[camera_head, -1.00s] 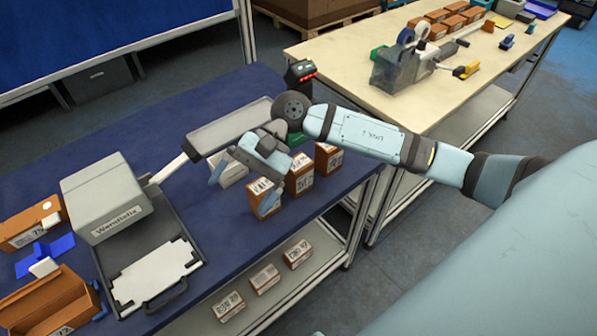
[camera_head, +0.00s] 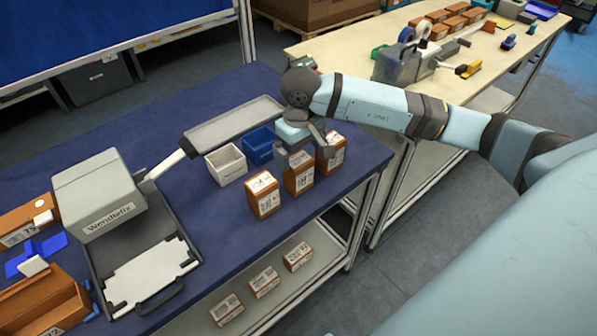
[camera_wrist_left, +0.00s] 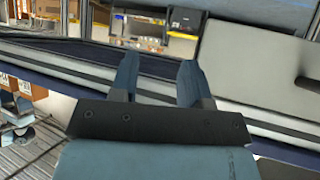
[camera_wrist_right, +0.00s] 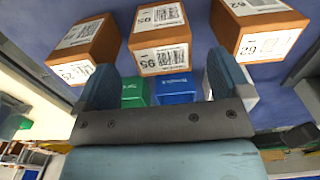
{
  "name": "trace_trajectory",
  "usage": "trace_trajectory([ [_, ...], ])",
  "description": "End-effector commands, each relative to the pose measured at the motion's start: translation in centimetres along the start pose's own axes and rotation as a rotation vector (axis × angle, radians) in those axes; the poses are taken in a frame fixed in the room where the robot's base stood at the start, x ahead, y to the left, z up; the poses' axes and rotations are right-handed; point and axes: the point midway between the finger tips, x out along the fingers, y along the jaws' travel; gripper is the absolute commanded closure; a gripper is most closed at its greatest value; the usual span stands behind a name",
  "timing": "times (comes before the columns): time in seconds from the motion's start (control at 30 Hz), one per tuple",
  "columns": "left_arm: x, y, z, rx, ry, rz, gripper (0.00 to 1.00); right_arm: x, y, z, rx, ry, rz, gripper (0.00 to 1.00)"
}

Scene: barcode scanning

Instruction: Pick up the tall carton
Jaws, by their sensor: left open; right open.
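Three brown cartons with white labels stand in a row on the blue table: a left one (camera_head: 264,196), a middle one (camera_head: 298,176) and a right one (camera_head: 331,155). I cannot tell for sure which is the tall carton. My right gripper (camera_head: 303,153) is open and empty, just behind and above the middle carton, partly covering its top. In the right wrist view the middle carton (camera_wrist_right: 160,42) lies ahead between the open fingers (camera_wrist_right: 165,76), apart from them. My left gripper (camera_wrist_left: 158,78) is open and empty in its wrist view; the head view does not show it.
A white bin (camera_head: 226,165) and a blue bin (camera_head: 258,147) stand behind the cartons; a green bin (camera_wrist_right: 134,92) shows in the right wrist view. A grey machine (camera_head: 98,195) stands left. More cartons (camera_head: 264,281) lie on the lower shelf.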

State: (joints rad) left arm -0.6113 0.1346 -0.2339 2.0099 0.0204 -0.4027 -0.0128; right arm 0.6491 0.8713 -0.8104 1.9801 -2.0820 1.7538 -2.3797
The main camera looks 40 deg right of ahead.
Motion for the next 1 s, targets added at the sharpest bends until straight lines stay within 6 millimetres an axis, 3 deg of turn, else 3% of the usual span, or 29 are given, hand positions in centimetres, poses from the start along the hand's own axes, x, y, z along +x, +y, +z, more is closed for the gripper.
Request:
trace_trajectory([
  [0.4, -0.5, 0.0, -0.7, 0.008, 0.006, -0.001, 0.57, 4.9, -0.2, -0.3, 0.001, -0.001, -0.001, 0.04],
  [0.7, -0.4, 0.0, -0.2, 0.011, -0.001, -0.001, 0.57, 5.4, -0.2, -0.4, -0.001, 0.0, -0.001, 0.04],
  [0.97, -0.5, 0.0, -0.3, 0.011, -0.001, 0.0, 0.57, 5.4, -0.2, -0.4, 0.0, 0.0, -0.001, 0.64],
  [1.0, -0.5, 0.0, -0.3, 0.011, 0.0, 0.0, 0.57, 5.3, -0.2, -0.4, 0.0, 0.001, -0.001, 0.65],
])
